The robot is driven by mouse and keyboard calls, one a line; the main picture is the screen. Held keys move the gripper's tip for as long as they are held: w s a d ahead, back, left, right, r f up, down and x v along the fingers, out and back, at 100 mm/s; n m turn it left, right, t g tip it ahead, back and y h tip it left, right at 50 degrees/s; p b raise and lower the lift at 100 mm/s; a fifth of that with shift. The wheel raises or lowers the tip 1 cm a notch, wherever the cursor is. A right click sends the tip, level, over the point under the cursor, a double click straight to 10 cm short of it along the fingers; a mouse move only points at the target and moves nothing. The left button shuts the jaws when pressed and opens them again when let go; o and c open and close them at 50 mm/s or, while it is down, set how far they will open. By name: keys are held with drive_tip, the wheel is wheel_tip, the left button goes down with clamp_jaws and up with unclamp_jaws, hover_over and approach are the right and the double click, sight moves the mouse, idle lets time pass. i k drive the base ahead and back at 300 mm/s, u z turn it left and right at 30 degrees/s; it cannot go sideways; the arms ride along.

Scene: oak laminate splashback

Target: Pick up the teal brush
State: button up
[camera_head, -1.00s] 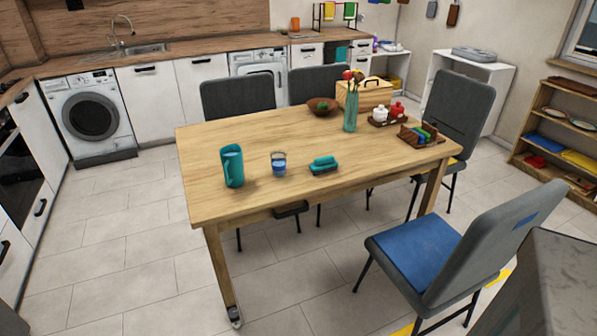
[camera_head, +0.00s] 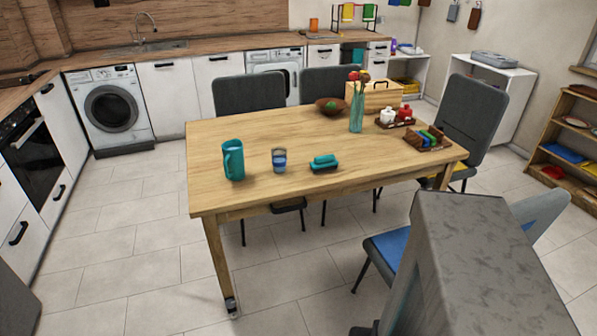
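The teal brush (camera_head: 324,162) lies on the wooden table (camera_head: 260,202) near its front edge, with its teal handle on top and a dark underside. It is to the right of a clear glass (camera_head: 279,160) with something blue in it, and apart from it. A teal pitcher (camera_head: 233,160) stands further left. My gripper is not in view, and nothing is seen touching the brush.
A vase with flowers (camera_head: 357,105), a brown bowl (camera_head: 331,107), a wooden box (camera_head: 378,94) and a divided tray (camera_head: 428,140) stand on the table's right half. A grey chair with a blue seat (camera_head: 388,246) is at the front right. Floor at the front left is clear.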

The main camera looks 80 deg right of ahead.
sight(326, 163)
drive_tip(key=u, duration=0.65)
drive_tip(key=k, duration=1.9)
drive_tip(key=z, duration=1)
